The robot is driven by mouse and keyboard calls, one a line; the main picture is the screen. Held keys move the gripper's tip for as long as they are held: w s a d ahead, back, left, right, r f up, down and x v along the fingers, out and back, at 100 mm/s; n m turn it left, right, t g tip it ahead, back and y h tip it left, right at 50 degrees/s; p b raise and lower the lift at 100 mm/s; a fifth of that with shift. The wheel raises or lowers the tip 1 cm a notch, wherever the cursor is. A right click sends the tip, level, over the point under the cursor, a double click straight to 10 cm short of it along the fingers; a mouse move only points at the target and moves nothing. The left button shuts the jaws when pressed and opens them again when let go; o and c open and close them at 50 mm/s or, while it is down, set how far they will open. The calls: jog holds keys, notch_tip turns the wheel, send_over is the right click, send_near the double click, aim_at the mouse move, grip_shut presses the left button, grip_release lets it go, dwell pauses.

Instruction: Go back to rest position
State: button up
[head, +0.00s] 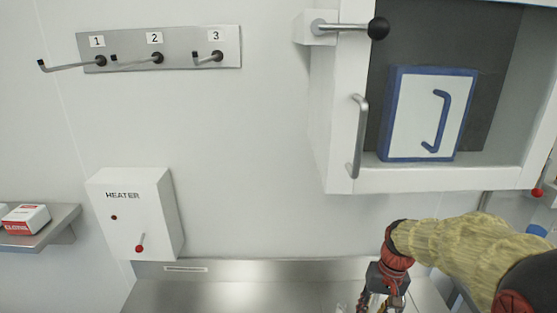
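My arm enters at the lower right in a yellowish sleeve with red and black joints. My gripper (378,303) hangs down at the bottom edge over the metal counter (230,293). Its fingertips are cut off by the frame, so I cannot tell whether it is open or shut, or whether it holds anything.
A white cabinet (341,179) at the upper right holds a blue-edged white panel (410,110) with a blue handle. A heater box (133,215) and a numbered hook rail (180,48) are on the wall. A shelf (60,222) with a small box (27,219) is at left.

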jog(key=s+a+r+t+b, duration=0.2)
jog(key=s+r, duration=0.3)
jog(key=s, duration=0.4)
jog(key=s+a+r+n+t+h+b, duration=0.1)
jog(key=s+a+r+t+b, duration=0.1)
jog(key=s, duration=0.7)
notch_tip(320, 180, up, 4)
jog(key=shift+s+a+f+n+t+b, duration=0.15)
jog(key=shift+s+a+n+t+b, duration=0.15)
jog(key=shift+a+t, duration=0.65)
jog(key=shift+w, duration=0.1)
